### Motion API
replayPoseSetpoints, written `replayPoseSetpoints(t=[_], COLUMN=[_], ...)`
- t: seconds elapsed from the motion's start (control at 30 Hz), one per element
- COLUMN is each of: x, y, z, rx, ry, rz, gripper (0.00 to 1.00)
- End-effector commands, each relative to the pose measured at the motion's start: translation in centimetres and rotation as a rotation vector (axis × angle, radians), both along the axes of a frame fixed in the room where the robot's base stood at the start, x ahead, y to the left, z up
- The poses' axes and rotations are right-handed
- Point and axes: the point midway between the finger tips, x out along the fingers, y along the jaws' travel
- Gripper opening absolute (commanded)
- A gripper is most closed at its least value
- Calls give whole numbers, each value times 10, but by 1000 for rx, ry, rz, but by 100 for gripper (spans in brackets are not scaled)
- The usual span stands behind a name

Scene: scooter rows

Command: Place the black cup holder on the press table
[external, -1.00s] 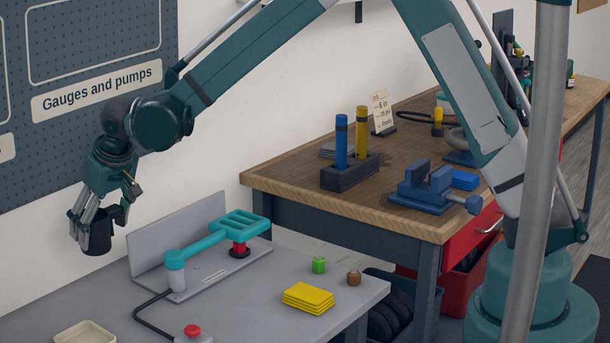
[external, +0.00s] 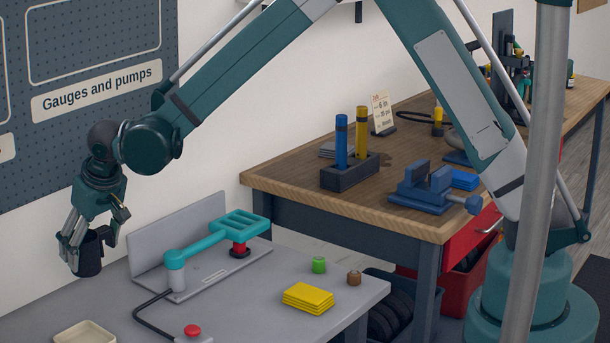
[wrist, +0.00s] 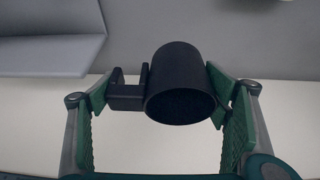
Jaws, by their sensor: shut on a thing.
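The black cup holder (external: 90,255) is in my gripper (external: 88,243) at the left of the external view. In the wrist view the black cup holder (wrist: 181,85) sits between the green finger pads of my gripper (wrist: 160,95). One pad is at its side bracket and the other at its round wall. My gripper is shut on it. It hangs in the air near the back left of the grey press table (external: 255,305). The teal-handled press (external: 215,242) stands on that table. In the external view the fingers partly hide the holder.
A red button box (external: 193,333), yellow pads (external: 308,298), a green piece (external: 319,265), a brown piece (external: 354,278) and a beige tray (external: 85,336) are on the grey table. A wooden bench (external: 300,180) stands behind. The grey table's front middle is clear.

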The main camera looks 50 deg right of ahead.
Motion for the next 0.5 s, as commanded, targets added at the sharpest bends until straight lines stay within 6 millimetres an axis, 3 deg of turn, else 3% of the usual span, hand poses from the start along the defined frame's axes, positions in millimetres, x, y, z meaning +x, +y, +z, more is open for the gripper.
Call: replayPoseSetpoints(t=[0.23,0.5], x=[0,0], y=[0,0], z=[-35,-46], rx=[0,0], ry=[0,0], rz=[0,0], gripper=[62,62])
